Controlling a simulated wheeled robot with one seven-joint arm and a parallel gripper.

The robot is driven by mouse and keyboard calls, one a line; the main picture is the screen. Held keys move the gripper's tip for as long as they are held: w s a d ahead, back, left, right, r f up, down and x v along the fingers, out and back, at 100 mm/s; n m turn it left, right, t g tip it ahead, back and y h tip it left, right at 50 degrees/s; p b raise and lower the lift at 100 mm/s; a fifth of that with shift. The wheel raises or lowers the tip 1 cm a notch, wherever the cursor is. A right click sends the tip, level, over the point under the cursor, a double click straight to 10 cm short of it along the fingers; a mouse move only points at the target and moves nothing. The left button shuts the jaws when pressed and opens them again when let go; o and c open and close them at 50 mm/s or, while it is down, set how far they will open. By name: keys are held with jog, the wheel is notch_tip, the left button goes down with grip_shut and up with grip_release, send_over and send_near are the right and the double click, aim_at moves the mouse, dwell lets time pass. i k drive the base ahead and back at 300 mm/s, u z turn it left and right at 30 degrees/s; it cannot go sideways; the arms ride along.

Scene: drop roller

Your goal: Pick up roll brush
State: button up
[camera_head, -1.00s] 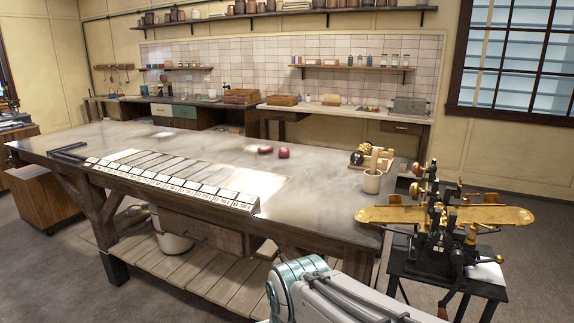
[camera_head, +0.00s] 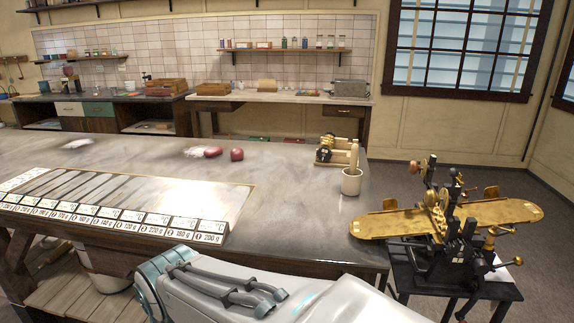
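I cannot make out for sure which thing is the roll brush. A white cup (camera_head: 351,184) stands near the right end of the large table (camera_head: 290,205), with a pale wooden stick-like thing (camera_head: 354,157) upright in or just behind it. Behind the cup is a small wooden holder (camera_head: 338,151) with dark and brass-coloured parts. My white arm crosses the bottom of the view, in front of the table's near edge. My gripper is not in view.
A brass-and-black roller machine (camera_head: 450,225) stands on a dark stand right of the table. A row of labelled white blocks (camera_head: 130,220) lines the near-left edge. The tabletop before the cup is clear.

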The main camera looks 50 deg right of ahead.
aim_at(354, 149)
jog(key=z, duration=0.55)
jog(key=i, duration=0.75)
jog(key=z, duration=0.85)
